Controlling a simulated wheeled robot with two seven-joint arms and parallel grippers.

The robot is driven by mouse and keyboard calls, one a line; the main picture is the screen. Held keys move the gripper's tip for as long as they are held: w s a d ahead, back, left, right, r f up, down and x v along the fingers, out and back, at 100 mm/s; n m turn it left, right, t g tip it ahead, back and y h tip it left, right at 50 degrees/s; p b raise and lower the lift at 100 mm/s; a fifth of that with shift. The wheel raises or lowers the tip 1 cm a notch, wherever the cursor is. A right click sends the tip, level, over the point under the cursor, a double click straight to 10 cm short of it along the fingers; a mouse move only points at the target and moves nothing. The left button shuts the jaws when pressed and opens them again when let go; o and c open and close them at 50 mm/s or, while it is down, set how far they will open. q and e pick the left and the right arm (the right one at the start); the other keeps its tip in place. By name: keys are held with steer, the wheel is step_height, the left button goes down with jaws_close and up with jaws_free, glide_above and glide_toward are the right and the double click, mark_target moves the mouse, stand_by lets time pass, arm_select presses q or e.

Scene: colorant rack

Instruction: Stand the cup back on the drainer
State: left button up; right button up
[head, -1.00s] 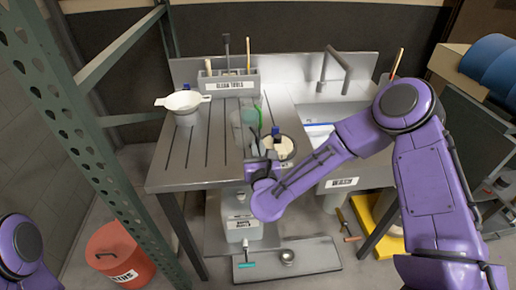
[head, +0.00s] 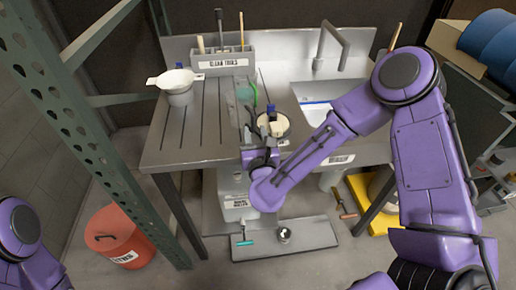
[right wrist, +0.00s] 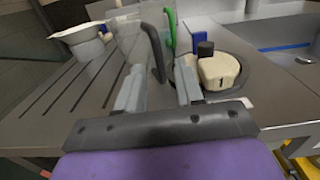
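A clear cup with a black handle (right wrist: 155,50) stands just beyond my right gripper in the right wrist view. In the head view it seems to be the pale see-through shape (head: 243,98) at the right side of the grooved drainer (head: 195,135). My right gripper (right wrist: 160,72) is open, its two fingers apart, with the handle showing between and beyond them; I cannot tell whether they touch it. In the head view this gripper (head: 256,142) is over the drainer's front edge, partly hidden by my wrist. My left gripper is out of view.
A white-topped pot (head: 178,85) stands at the drainer's left. A round container with a cream block (head: 275,127) is close right of my gripper. A tool box (head: 222,65) stands behind; the sink (head: 315,110) is right. A small metal item (head: 285,235) lies on the low tray.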

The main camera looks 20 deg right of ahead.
steer(key=b+v, duration=0.2)
steer(key=v, duration=0.6)
steer(key=s+d+f+n+g+y, duration=0.1)
steer(key=s+f+n+g, duration=0.2)
steer(key=f+n, duration=0.55)
steer(key=s+d+f+n+g+y, duration=0.1)
steer(key=s+f+n+g+y, duration=0.15)
steer(key=f+n, duration=0.55)
steer(key=s+d+f+n+g+h, duration=0.1)
steer(key=s+d+f+n+g, duration=0.3)
steer(key=s+f+n, duration=0.4)
steer(key=s+d+f+n+g+h, duration=0.1)
steer(key=s+d+f+n+g, duration=0.4)
steer(key=s, duration=0.6)
step_height(320, 180, down, 3)
steer(key=n, duration=0.2)
steer(key=shift+s+n, duration=0.3)
steer(key=shift+n, duration=0.05)
steer(key=shift+r, duration=0.15)
